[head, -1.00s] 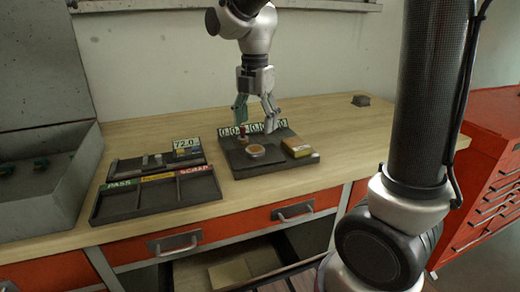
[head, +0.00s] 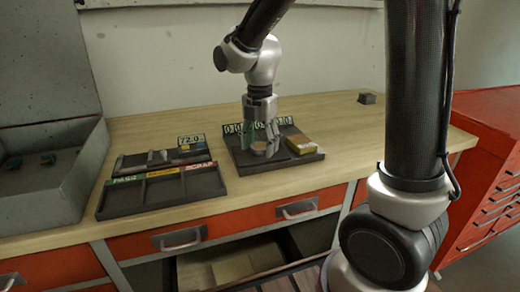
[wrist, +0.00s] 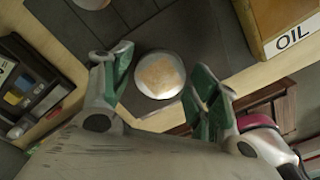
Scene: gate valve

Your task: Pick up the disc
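The disc (head: 259,149) lies on a dark tray (head: 279,161) on the workbench. In the wrist view the disc (wrist: 160,75) is round and silvery, with a tan patch on top. My gripper (head: 260,137) points down just above it, and its fingers partly cover it in the head view. In the wrist view the green-padded fingers are apart, one on each side of the disc, with nothing held. I cannot tell how far the fingertips are above the tray.
Another round thing (wrist: 90,2) shows at the wrist view's top edge. Left are a PASS and SCRAP sorting tray (head: 162,191) and a grey case (head: 45,175).

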